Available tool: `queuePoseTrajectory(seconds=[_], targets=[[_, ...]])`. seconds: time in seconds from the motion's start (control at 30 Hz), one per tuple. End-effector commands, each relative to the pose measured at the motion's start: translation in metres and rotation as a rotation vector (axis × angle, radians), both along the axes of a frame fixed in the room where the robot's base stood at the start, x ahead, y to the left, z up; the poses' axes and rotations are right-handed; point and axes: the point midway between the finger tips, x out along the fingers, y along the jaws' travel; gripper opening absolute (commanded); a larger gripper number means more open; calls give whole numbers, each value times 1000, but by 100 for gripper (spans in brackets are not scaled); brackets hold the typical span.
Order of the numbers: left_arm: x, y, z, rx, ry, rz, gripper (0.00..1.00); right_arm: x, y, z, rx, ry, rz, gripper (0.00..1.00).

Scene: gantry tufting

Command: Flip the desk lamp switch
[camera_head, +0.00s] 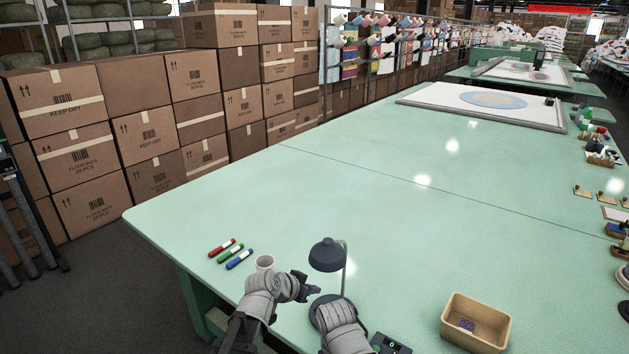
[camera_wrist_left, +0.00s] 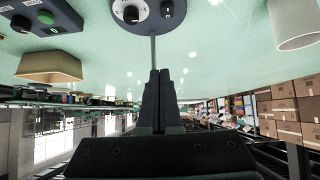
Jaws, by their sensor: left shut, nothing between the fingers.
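The desk lamp stands near the front edge of the green table. Its dark grey shade (camera_head: 327,254) sits on a thin bent stem, and its round base is partly hidden by my arms. In the left wrist view, which looks upside down, the dark lamp base (camera_wrist_left: 150,14) is at the top, with a white round part and a dark knob on it. My left gripper (camera_head: 314,290) is shut and empty, just left of the lamp base; its closed fingers also show in the left wrist view (camera_wrist_left: 159,88). My right forearm shows at the bottom, but its fingers are not visible.
A small control box (camera_head: 391,344) and a tan bin (camera_head: 448,319) are at right. The table behind the lamp is clear. Stacked cartons (camera_head: 148,137) stand beyond its left side.

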Motion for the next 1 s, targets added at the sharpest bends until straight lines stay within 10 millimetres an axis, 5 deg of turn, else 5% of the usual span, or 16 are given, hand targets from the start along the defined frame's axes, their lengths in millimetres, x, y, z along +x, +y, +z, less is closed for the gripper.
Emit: queuePoseTrajectory(seconds=[0.17,0.4,0.6,1.0], targets=[[-88,-7,-46,147,321,5,0,0,0,0,0,0,0,0],[-188,32,-74,424,666,204,0,0,0,0,0,0,0,0],[-215,50,-73,523,747,311,0,0,0,0,0,0,0,0],[-216,51,-73,525,751,317,0,0,0,0,0,0,0,0]])
